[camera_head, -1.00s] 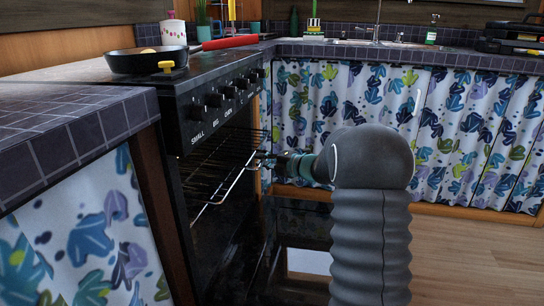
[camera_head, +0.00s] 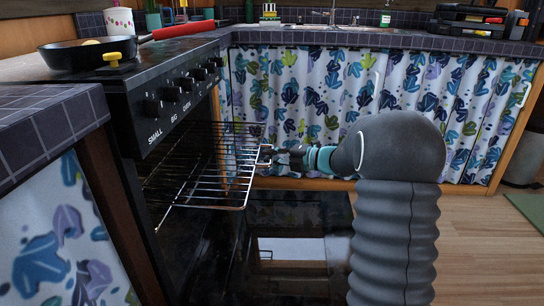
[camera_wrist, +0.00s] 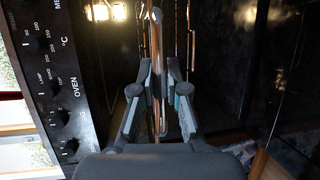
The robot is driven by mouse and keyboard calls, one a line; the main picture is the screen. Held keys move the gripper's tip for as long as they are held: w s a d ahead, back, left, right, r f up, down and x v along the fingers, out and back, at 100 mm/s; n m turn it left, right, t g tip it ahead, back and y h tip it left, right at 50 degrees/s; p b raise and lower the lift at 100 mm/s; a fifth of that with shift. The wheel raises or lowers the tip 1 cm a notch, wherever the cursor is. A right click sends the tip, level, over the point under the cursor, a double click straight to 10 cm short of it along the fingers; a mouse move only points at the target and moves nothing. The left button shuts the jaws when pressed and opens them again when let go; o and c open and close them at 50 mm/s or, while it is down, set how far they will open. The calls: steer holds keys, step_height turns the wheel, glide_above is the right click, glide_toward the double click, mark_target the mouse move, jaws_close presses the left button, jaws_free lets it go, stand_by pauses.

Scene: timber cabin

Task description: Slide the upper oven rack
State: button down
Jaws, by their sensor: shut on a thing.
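The upper oven rack (camera_head: 207,190), a wire grid with a thicker front bar, sticks well out of the oven (camera_head: 165,165), level, over the lowered oven door (camera_head: 285,245). My gripper (camera_head: 268,154) is at the far end of the rack's front bar. In the wrist view my gripper (camera_wrist: 159,75) is shut on the rack, whose bar (camera_wrist: 156,45) runs between the two fingers. The exact contact is small and dark. The rack's inner end is hidden inside the oven.
The tiled counter (camera_head: 45,125) is at the near left. Patterned curtains (camera_head: 330,95) hang beyond the oven door.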

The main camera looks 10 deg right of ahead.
steer(key=shift+d, duration=0.2)
steer(key=c, duration=1.2)
jaws_free()
steer(key=shift+s+d, duration=0.1)
steer(key=shift+d, duration=0.1)
steer(key=shift+a, duration=0.15)
steer(key=v, duration=1.2)
